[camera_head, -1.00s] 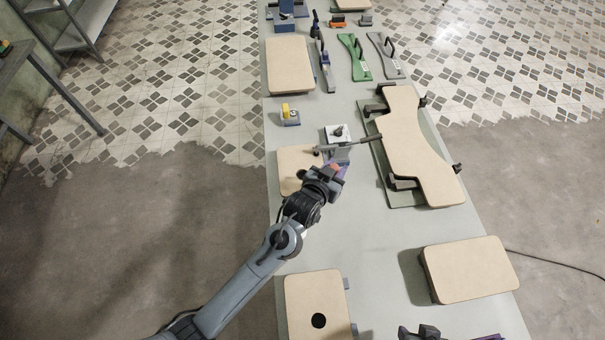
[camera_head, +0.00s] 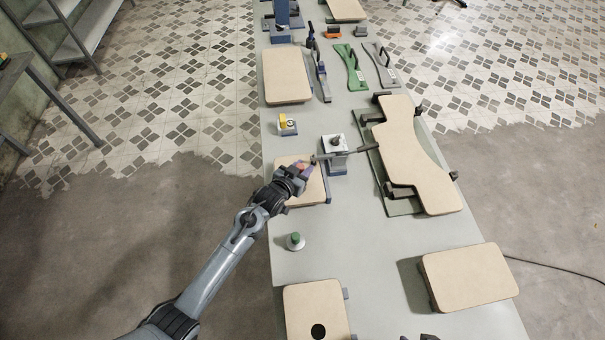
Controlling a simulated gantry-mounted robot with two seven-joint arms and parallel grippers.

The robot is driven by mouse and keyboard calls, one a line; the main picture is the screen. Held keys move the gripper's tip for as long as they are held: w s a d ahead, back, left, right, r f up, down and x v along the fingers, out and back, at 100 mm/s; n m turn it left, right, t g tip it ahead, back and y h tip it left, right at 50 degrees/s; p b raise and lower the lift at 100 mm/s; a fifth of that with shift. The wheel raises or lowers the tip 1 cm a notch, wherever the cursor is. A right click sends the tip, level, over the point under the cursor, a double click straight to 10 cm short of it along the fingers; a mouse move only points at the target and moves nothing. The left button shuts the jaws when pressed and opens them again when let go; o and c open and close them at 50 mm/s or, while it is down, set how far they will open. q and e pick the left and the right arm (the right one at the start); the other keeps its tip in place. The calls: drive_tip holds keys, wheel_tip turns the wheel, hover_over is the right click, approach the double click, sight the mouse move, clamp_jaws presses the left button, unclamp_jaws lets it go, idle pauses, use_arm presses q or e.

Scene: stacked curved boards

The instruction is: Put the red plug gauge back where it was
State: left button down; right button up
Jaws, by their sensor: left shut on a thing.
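My left gripper (camera_head: 303,171) is shut on a small red-orange thing (camera_head: 301,166), which looks like the red plug gauge. Most of it is hidden by the fingers. The gripper is over the small beige board (camera_head: 315,192) at the table's left side, left of a white-topped block fixture (camera_head: 336,144) with a grey bar. I cannot tell whether the red thing touches the board. A green-topped plug (camera_head: 295,241) on a pale round base stands nearer on the table. Of my right arm, only a dark sliver shows at the bottom edge; its jaws cannot be made out.
A curved beige board (camera_head: 415,155) sits in a clamped fixture on the right. A yellow-and-blue device (camera_head: 287,124) stands behind my left gripper. A board with a black hole (camera_head: 314,305) and a thick board (camera_head: 468,277) lie nearer. The table (camera_head: 365,255) between them is clear.

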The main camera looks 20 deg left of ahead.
use_arm(q)
drive_tip(key=shift+f, duration=1.6)
drive_tip(key=shift+f, duration=0.1)
drive_tip(key=c, duration=0.8)
unclamp_jaws()
drive_tip(key=shift+f+b, duration=0.25)
drive_tip(key=shift+b, duration=0.05)
drive_tip(key=p+v, duration=0.1)
drive_tip(key=v, duration=1)
drive_tip(key=s+r+g, duration=0.1)
drive_tip(key=s+g, duration=0.2)
drive_tip(key=s, duration=0.6)
drive_tip(key=s+a+r+g+y, duration=0.1)
drive_tip(key=s+g, duration=0.2)
drive_tip(key=s, duration=0.6)
drive_tip(key=s+r+g+y, duration=0.1)
drive_tip(key=s+g, duration=0.2)
drive_tip(key=s, duration=0.6)
drive_tip(key=shift+s+a+r+g, duration=0.15)
drive_tip(key=shift+a+r+g, duration=0.1)
drive_tip(key=shift+g, duration=0.15)
